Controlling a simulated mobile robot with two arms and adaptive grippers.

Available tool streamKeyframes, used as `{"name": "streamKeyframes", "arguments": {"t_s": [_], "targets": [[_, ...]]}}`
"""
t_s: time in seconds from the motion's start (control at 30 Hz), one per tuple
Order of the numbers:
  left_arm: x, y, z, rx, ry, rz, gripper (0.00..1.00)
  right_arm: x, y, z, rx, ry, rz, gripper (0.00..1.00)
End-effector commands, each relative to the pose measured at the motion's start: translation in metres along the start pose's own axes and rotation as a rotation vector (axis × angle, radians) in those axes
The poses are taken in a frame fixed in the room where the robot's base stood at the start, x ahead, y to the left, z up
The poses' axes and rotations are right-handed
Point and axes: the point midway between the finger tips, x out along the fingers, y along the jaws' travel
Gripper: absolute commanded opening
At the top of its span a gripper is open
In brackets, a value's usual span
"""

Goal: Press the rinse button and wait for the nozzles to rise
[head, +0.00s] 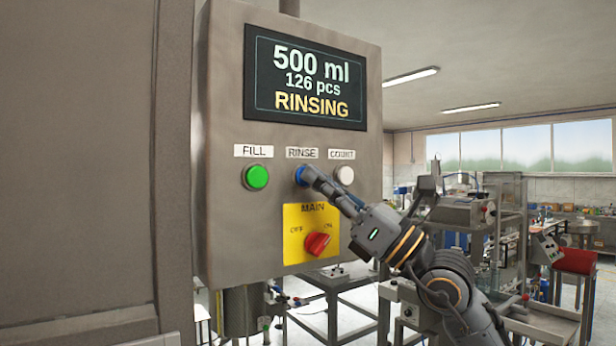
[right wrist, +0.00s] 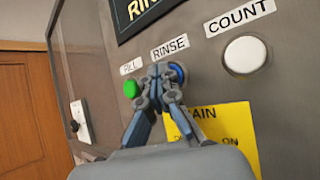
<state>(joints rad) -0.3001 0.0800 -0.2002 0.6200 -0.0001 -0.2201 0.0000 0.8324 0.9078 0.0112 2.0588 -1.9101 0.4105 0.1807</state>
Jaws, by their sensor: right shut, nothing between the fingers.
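The blue rinse button (head: 300,175) sits under the RINSE label on the grey control box (head: 230,120). My right gripper (head: 308,176) is shut and empty, its fingertips at the rinse button and partly covering it. In the right wrist view, the shut fingers (right wrist: 163,72) overlap the blue button (right wrist: 177,72); I cannot tell how far it is pushed in. The display (head: 305,75) reads "500 ml", "126 pcs" and "RINSING". The nozzles are not clearly visible. My left gripper is not in view.
The green FILL button (head: 256,177) is left of the rinse button, the white COUNT button (head: 344,175) right of it. Below is the yellow MAIN plate with a red rotary switch (head: 317,243). Workshop machines and benches stand behind at the right.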

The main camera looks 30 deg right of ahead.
Motion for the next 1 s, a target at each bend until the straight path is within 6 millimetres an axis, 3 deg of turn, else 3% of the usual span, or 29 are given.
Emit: {"name": "streamKeyframes", "arguments": {"t_s": [0.77,1.0], "targets": [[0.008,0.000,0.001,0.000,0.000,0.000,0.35,-0.014,0.010,0.009,0.000,0.000,0.000,0.00],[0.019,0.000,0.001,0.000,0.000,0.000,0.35,-0.030,0.021,0.018,-0.002,-0.001,0.000,0.00]]}}
